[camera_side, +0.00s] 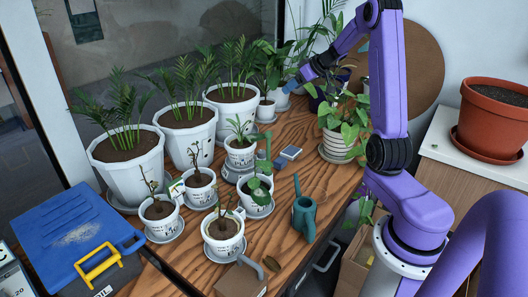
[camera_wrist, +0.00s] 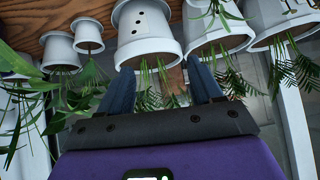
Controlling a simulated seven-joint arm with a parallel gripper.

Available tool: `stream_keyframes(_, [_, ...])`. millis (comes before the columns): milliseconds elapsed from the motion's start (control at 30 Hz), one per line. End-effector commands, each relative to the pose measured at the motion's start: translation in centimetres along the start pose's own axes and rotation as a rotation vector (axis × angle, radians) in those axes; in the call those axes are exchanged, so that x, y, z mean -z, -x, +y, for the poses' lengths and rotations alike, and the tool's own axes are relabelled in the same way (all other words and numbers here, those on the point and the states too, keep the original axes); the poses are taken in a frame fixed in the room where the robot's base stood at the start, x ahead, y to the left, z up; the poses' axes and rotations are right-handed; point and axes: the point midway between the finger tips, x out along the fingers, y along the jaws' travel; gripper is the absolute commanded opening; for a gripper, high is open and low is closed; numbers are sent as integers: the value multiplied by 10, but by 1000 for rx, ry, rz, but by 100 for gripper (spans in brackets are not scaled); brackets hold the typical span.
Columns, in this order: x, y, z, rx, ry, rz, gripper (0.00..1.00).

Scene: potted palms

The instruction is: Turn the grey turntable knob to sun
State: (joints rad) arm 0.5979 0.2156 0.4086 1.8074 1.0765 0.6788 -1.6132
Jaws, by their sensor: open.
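A grey round base (camera_side: 233,176), which looks like the turntable, stands mid-table under a white pot (camera_side: 240,156) with a small plant. Its knob and any sun mark are too small to make out. My gripper (camera_side: 291,84) is at the back of the table among the plants, well behind and to the right of the base. In the wrist view my gripper (camera_wrist: 160,70) shows two dark blue fingers spread apart with nothing held. White pots appear upside down beyond them. I cannot identify the knob there.
Large white palm pots (camera_side: 126,166) line the window side. Small labelled pots (camera_side: 222,236) stand in front of the base. A striped pot (camera_side: 340,143) is near the right edge.

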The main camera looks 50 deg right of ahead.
Motion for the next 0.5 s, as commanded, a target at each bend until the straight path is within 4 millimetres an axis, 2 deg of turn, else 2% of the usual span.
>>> stream_keyframes(267, [-52,-52,2,6,-8,-7,65])
stream_keyframes(500, [-111,-109,6,5,-10,-9,65])
